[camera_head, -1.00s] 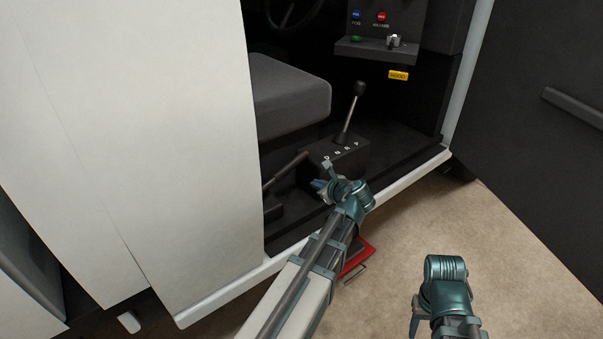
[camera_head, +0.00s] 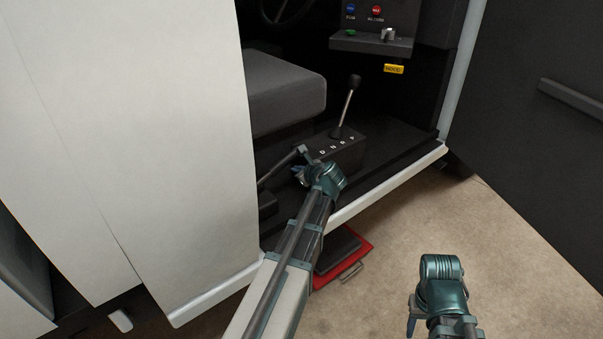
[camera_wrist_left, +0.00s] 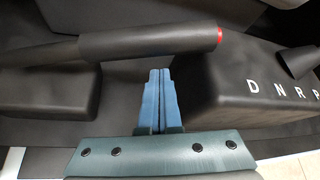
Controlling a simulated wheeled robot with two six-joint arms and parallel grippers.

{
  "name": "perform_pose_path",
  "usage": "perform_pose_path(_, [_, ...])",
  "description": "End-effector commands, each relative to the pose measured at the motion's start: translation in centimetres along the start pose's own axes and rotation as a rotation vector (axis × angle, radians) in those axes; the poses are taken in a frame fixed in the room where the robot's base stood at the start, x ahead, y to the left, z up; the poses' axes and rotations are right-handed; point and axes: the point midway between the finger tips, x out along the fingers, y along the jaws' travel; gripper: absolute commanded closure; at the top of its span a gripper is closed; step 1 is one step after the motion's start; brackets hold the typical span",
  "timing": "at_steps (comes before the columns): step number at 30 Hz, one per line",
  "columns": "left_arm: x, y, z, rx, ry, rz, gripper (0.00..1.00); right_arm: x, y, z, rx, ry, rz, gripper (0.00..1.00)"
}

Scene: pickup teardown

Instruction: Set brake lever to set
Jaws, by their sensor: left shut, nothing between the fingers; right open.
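The brake lever (camera_head: 280,169) is a dark rod low inside the cab, to the left of the gear selector box. In the left wrist view its thick black grip (camera_wrist_left: 150,43) with a red end runs across the upper part, rising from a dark base (camera_wrist_left: 50,90). My left gripper (camera_head: 298,173) is at the lever's grip end. In the left wrist view its blue fingers (camera_wrist_left: 160,75) are shut with nothing between them, tips close to the grip's near side; contact cannot be told. My right gripper (camera_head: 412,322) is open and empty, outside over the floor.
The gear selector box (camera_head: 335,155) with its upright shifter (camera_head: 348,105) stands just right of the lever. A seat (camera_head: 285,95) is behind. The white door sill (camera_head: 390,185) and open dark door (camera_head: 540,130) border the opening. A red case (camera_head: 340,255) lies below.

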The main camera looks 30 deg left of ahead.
Motion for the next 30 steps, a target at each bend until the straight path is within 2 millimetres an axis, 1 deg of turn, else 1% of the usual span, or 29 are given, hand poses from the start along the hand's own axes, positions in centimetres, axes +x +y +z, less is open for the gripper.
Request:
perform_pose_path(1, [-0.4, -0.1, 0.8, 0.000, 0.000, 0.001, 1.00, -0.8, 0.1, 0.1, 0.000, 0.000, -0.001, 0.50])
perform_pose_path(6, [-0.6, -0.1, 1.5, 0.000, 0.000, 0.001, 1.00, -1.5, 0.1, 0.1, 0.001, 0.000, -0.003, 0.50])
perform_pose_path(20, [-0.6, 0.0, 1.6, -0.001, 0.000, 0.000, 1.00, -1.6, 0.1, 0.1, 0.001, 0.000, -0.003, 0.50])
perform_pose_path(30, [-1.2, 0.0, 2.7, -0.055, -0.002, -0.032, 1.00, -2.5, 0.2, 0.1, 0.001, 0.000, -0.005, 0.50])
